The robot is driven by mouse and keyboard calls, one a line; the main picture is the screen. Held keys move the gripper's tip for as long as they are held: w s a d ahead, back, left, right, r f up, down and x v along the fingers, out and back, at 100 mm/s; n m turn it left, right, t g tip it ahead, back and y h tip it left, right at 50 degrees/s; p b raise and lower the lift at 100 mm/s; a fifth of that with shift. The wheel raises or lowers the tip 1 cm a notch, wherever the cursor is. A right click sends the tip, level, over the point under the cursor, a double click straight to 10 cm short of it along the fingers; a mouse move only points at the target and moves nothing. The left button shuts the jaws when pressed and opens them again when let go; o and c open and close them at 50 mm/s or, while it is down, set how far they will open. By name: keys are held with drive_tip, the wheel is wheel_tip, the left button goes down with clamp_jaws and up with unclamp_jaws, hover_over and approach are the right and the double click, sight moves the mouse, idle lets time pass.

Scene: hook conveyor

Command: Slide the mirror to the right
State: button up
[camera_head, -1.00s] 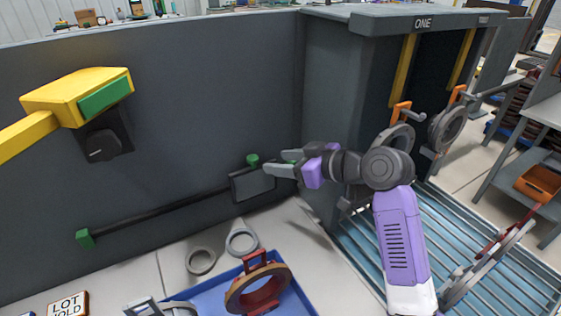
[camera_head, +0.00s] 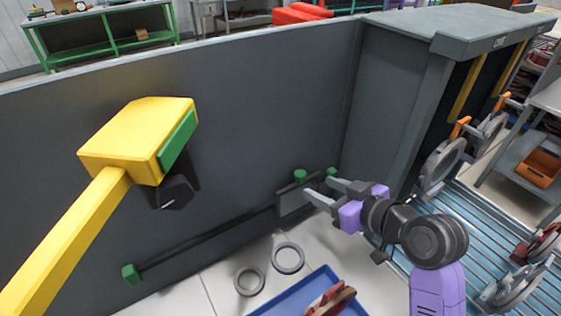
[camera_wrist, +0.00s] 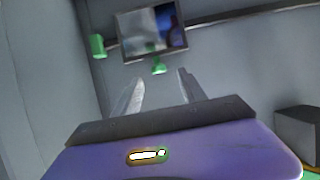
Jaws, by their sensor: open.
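The mirror (camera_head: 290,204) is a dark-framed flat panel on a dark rail (camera_head: 205,240) along the grey wall, close to the rail's right green end stop (camera_head: 332,172). A green knob (camera_head: 300,176) stands at its top edge. In the wrist view the mirror (camera_wrist: 158,30) shows its reflective face, with the knob (camera_wrist: 158,67) at its lower edge and the end stop (camera_wrist: 97,45) to its left, a small gap apart. My gripper (camera_head: 317,187) is open and empty in front of the mirror's right side. In the wrist view its fingertips (camera_wrist: 160,77) lie just below the knob; contact is not clear.
A yellow arm-like fixture (camera_head: 140,135) with a green pad and a black knob (camera_head: 172,192) sits at the left. Below are two grey rings (camera_head: 288,258) and a blue tray (camera_head: 290,299). A grey cabinet (camera_head: 390,110) and a roller conveyor (camera_head: 490,235) stand at the right.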

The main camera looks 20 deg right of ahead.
sight(303, 174)
drive_tip(key=x, duration=0.5)
drive_tip(key=r+p+x, duration=0.1)
drive_tip(key=x, duration=0.2)
drive_tip(key=shift+w+d, duration=0.15)
drive_tip(key=shift+w, duration=0.1)
drive_tip(key=shift+c, duration=0.4)
clamp_jaws()
drive_tip(key=shift+d, duration=0.15)
idle(0.8)
